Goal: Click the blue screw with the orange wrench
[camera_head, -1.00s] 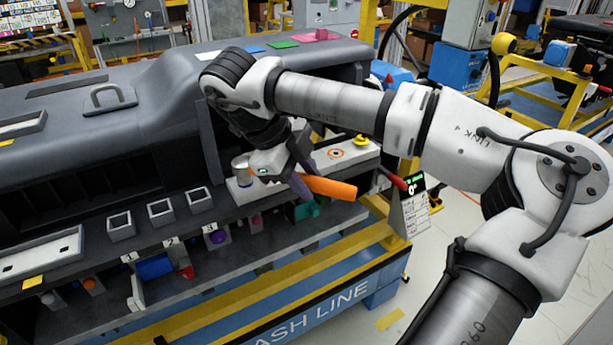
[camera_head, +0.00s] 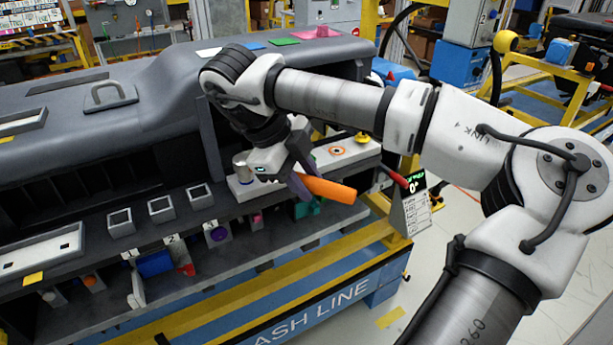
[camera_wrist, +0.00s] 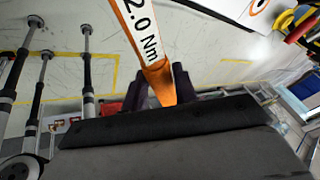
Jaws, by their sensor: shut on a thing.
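My gripper (camera_head: 303,175) is shut on the orange wrench (camera_head: 330,190), whose handle sticks out to the right over the shelf's front edge. In the wrist view the orange wrench (camera_wrist: 155,78) runs up from between the dark fingers of my gripper (camera_wrist: 161,88), with a white "2.0 Nm" label on it. The wrench's working end is hidden in the head view and out of frame in the wrist view.
The white panel carries an orange ring (camera_head: 338,150), a yellow knob (camera_head: 362,139) and a silver cylinder (camera_head: 241,165). A display stand (camera_head: 412,208) with a red-handled lever (camera_head: 396,178) is at right. Small square boxes (camera_head: 161,208) line the shelf. The dark dashboard body (camera_head: 160,105) rises behind.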

